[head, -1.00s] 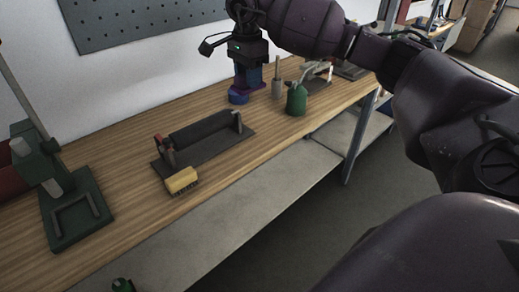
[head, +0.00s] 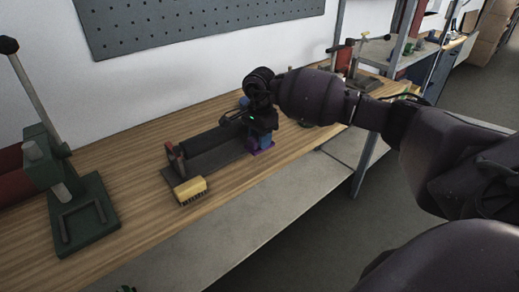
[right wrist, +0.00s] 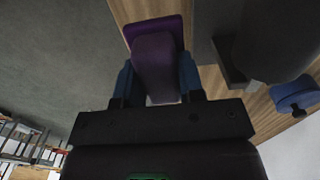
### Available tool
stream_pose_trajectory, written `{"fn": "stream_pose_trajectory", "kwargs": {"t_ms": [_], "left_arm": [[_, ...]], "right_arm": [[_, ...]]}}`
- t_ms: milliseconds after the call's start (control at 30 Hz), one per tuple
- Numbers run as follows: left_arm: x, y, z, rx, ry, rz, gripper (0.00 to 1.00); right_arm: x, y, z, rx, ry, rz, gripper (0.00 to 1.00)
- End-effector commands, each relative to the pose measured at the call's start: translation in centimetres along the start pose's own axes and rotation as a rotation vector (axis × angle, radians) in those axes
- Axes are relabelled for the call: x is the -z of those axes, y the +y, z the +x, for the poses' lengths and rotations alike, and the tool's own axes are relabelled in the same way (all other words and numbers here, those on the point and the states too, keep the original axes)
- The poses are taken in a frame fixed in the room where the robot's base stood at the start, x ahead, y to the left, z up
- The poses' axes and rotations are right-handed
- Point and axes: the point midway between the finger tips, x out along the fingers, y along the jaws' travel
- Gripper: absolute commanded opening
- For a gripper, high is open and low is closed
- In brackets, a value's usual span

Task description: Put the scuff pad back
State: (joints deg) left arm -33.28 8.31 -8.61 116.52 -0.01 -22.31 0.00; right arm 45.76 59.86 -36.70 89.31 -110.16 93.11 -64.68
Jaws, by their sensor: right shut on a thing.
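The scuff pad, which I take to be the purple block with a flat purple base, is held in my right gripper (head: 262,142). In the right wrist view the pad (right wrist: 155,60) sits between the two blue fingers of the gripper (right wrist: 157,85), which are shut on its narrower part. The flat base points away from the gripper, with wood bench behind it. In the head view the pad (head: 262,151) is low over the bench, just right of the dark roller stand (head: 205,161). I cannot tell whether it touches the bench. My left gripper is not in view.
A yellow brush (head: 190,191) lies at the stand's front left corner. A blue round thing (right wrist: 293,95) is close to the gripper. A green lever press (head: 80,205) stands at the left. The bench (head: 140,225) is clear in front.

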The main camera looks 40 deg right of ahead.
Motion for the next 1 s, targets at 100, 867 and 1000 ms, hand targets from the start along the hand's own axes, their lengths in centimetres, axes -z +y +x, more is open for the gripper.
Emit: {"fn": "stream_pose_trajectory", "kwargs": {"t_ms": [100,867,1000], "left_arm": [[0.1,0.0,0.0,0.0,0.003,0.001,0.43],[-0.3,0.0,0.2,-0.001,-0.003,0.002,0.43],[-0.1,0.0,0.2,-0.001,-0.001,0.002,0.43]], "right_arm": [[0.0,0.0,0.6,-0.001,-0.001,0.0,0.13],[0.0,0.0,4.6,0.0,0.001,0.0,0.42],[0.0,0.0,4.6,0.0,0.0,0.0,0.61]]}}
